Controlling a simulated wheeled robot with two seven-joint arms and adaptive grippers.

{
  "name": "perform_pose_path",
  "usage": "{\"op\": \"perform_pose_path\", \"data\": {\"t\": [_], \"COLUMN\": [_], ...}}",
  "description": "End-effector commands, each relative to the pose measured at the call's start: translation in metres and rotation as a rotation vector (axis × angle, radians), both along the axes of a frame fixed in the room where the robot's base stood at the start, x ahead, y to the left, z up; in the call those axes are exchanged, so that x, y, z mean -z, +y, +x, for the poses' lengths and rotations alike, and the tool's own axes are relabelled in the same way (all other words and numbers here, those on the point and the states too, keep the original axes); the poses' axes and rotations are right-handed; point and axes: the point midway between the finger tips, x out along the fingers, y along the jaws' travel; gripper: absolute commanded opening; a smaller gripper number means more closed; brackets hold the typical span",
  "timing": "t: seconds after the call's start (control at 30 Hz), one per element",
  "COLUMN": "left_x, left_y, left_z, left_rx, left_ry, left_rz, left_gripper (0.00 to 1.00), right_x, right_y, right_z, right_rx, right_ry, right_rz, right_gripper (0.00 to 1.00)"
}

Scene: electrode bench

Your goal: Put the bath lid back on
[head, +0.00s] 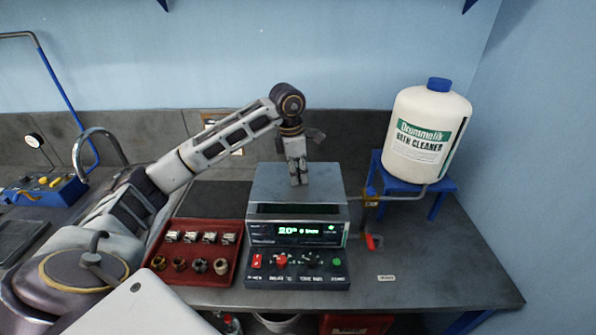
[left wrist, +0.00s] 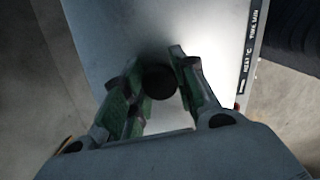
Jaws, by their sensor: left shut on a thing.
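The bath (head: 262,231) is a metal box with a green-lit display, standing in the middle of the bench. The bath lid (head: 268,184) is a flat grey plate over its top. A dark opening shows between the lid's front edge and the bath's front rim; I cannot tell if the lid is raised or set back. My left gripper (head: 299,182) points down and is shut on the lid's knob. In the left wrist view, the dark round knob (left wrist: 160,82) is between the fingers, with the lid (left wrist: 110,35) below. My right gripper is out of view.
A control box (head: 300,283) with knobs stands before the bath. A red tray (head: 200,290) of small metal parts is on its left. A bath cleaner bottle (head: 420,115) stands on a blue stand (head: 440,188) with a red-handled tap (head: 373,242) at right. The front right bench is mostly clear.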

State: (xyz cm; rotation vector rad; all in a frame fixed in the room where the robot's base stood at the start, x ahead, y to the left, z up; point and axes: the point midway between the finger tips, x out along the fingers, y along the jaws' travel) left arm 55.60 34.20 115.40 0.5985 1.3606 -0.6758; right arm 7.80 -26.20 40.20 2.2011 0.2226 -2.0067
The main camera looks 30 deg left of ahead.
Motion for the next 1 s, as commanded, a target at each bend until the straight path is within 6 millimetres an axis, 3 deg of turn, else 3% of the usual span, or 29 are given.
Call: {"op": "perform_pose_path", "data": {"t": [0.5,1.0], "left_x": [0.036,0.041], "left_y": [0.0,0.0], "left_z": [0.0,0.001], "left_rx": [0.0,0.0], "left_ry": [-0.003,-0.003], "left_rz": [0.0,0.0], "left_gripper": [0.0,0.0], "right_x": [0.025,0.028], "right_y": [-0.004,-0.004], "right_z": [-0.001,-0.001], "right_rx": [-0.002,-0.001], "right_ry": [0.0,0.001], "right_rz": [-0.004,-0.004], "right_gripper": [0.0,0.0]}}
